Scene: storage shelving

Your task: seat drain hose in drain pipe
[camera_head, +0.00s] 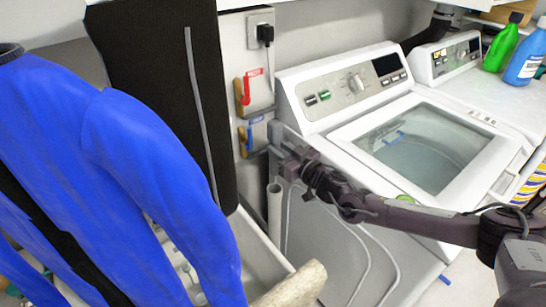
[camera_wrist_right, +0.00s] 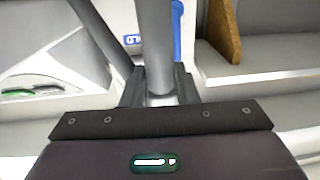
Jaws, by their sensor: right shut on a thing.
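The white drain pipe (camera_head: 274,212) stands upright left of the washer, with its open top showing in the head view. My right gripper (camera_head: 284,150) is above and slightly right of that top, beside the washer's left rear corner. It is shut on the grey drain hose (camera_wrist_right: 157,45), which shows between the fingers (camera_wrist_right: 160,88) in the right wrist view. A second grey length slants at the left there; I cannot tell whether it is the same hose. The hose's end is hard to make out, and I see no hose in the pipe's mouth. My left gripper is not in view.
The washer (camera_head: 340,85) stands right of the pipe. Red (camera_head: 243,92) and blue (camera_head: 246,138) valve handles are on the wall behind. A blue garment (camera_head: 150,150) and a dark panel (camera_head: 165,80) fill the left. A pale roll (camera_head: 293,287) lies in front.

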